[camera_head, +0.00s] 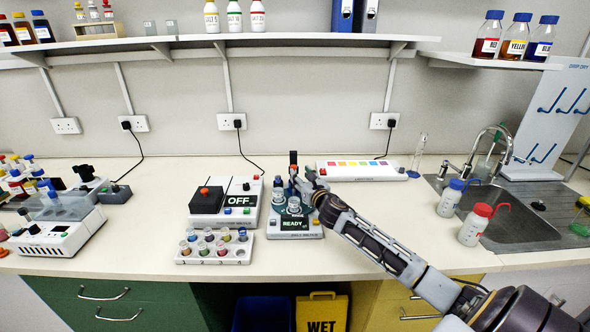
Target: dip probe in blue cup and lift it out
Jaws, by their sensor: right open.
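A white and teal meter (294,233) with a READY display stands mid-bench. A slim dark upright piece with a red part (293,160) rises at its back; it may be the probe or its holder, too small to tell. My right gripper (301,185) is open, over the back of the meter and close beside that upright piece. Whether they touch I cannot tell. A white rack (213,257) left of the meter holds several small coloured cups. The cup at its back right looks blue (242,234). My left gripper is out of view.
A box with an OFF display (242,201) stands behind the rack. A small bottle (278,190) stands at the meter's left side. A colour-strip panel (361,170) lies behind my right arm. Wash bottles (474,225) stand by the sink. The bench front left of the rack is clear.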

